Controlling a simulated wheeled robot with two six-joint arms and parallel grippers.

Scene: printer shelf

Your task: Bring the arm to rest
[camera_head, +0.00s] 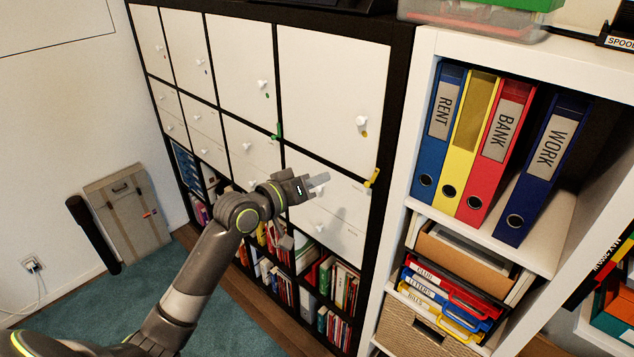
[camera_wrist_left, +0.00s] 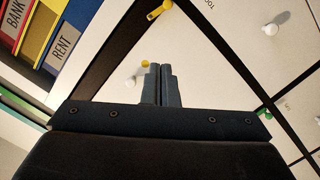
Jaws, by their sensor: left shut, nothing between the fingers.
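My left arm comes in from the lower left in the head view. Its gripper (camera_head: 318,181) is shut and empty, in front of the white cabinet doors (camera_head: 331,85). In the left wrist view the two fingers of the gripper (camera_wrist_left: 159,84) lie close together with nothing between them. Behind them are white doors with round knobs. I cannot tell from these views how far the fingertips are from the door surface. My right gripper is not in view.
A white shelf (camera_head: 418,105) with a blue RENT binder (camera_head: 437,130), a red BANK binder (camera_head: 494,150) and a blue WORK binder (camera_head: 543,165) stands to the right. Books fill the lower cubes. A grey case (camera_head: 128,220) leans against the left wall. Teal carpet (camera_head: 235,322) is open below.

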